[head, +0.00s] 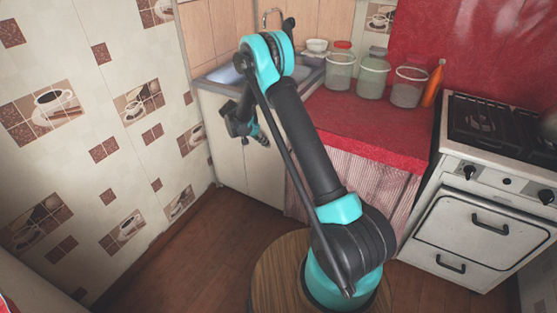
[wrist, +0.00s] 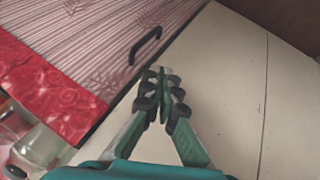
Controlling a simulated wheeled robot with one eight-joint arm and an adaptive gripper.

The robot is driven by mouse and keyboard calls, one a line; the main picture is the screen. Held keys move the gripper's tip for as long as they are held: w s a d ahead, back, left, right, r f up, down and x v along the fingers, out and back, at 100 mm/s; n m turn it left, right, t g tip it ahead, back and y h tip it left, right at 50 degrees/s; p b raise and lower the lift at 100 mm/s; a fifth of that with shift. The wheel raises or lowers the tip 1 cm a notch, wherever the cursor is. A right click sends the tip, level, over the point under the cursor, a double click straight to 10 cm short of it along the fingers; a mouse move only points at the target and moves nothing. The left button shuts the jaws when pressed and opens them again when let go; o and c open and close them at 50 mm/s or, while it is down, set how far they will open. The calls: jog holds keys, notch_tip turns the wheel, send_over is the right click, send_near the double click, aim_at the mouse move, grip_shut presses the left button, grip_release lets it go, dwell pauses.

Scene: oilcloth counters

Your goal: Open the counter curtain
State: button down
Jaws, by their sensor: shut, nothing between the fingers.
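The counter curtain (head: 375,183), pinkish with vertical stripes, hangs below the red countertop in the head view, partly hidden behind my arm. In the wrist view the curtain (wrist: 85,40) fills the upper left, with faint leaf patterns. A black bar handle (wrist: 146,46) sits on it near its edge by the white cabinet. My gripper (wrist: 161,74) is shut and empty, its tips just short of the handle in the picture, over the white cabinet side of the seam. I cannot tell the depth gap. In the head view my gripper (head: 264,141) is small, in front of the white cabinet.
The red countertop (head: 372,130) holds several jars (head: 374,78) and an orange bottle (head: 433,85). A white sink cabinet (head: 235,150) stands left, a white stove (head: 480,220) right. Brown floor (head: 190,245) is clear at the left, beside the tiled wall (head: 75,140).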

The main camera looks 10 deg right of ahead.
jog(key=shift+s+d+x, duration=0.1)
jog(key=shift+s+x, duration=0.1)
jog(key=shift+x, duration=1.95)
jog(key=shift+s+d+x, duration=0.1)
jog(key=shift+s+x, duration=0.15)
jog(key=shift+x, duration=1.9)
jog(key=shift+s+d+x, duration=0.1)
jog(key=shift+s+x, duration=0.1)
jog(key=shift+x, duration=2)
